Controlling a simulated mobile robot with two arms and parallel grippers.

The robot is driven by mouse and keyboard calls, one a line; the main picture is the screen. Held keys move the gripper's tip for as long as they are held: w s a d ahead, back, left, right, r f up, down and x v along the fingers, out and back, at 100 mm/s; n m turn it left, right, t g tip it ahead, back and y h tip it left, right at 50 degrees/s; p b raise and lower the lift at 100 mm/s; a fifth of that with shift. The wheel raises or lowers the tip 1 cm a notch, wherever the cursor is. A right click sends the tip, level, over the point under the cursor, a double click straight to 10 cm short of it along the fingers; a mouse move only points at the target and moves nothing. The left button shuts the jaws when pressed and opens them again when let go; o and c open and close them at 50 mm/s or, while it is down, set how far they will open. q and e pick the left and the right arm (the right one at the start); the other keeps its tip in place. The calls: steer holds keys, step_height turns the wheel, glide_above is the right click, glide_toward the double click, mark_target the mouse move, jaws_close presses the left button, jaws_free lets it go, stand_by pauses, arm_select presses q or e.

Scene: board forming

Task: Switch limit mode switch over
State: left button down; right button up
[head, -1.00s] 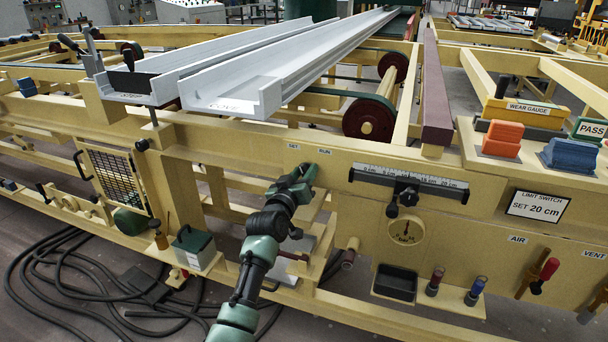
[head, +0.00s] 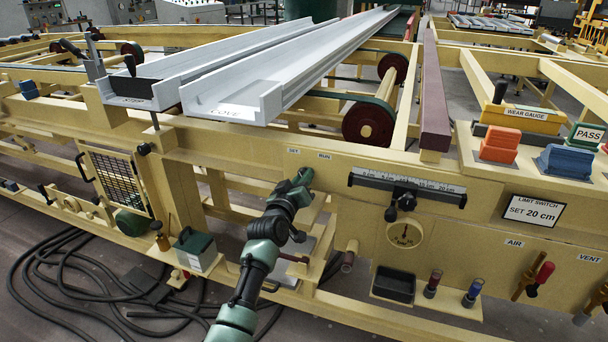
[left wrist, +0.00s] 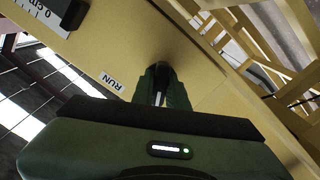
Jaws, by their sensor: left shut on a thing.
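The limit mode switch sits on the cream front beam between the small SET label (head: 293,151) and RUN label (head: 324,156). My left gripper (head: 304,175) is at the beam just below these labels and is shut on the switch, which it hides in the head view. In the left wrist view the gripper (left wrist: 160,88) meets the beam face, with the RUN label (left wrist: 111,82) to its left. The fingers hide most of the switch, so its setting cannot be read. My right gripper is not in view.
A limit switch card (head: 534,210) reads SET 20 cm. A green box (head: 195,248) stands lower left. Black cables (head: 75,280) lie on the floor.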

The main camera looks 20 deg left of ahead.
arm_select(q)
steer(key=c, duration=1.4)
jaws_free()
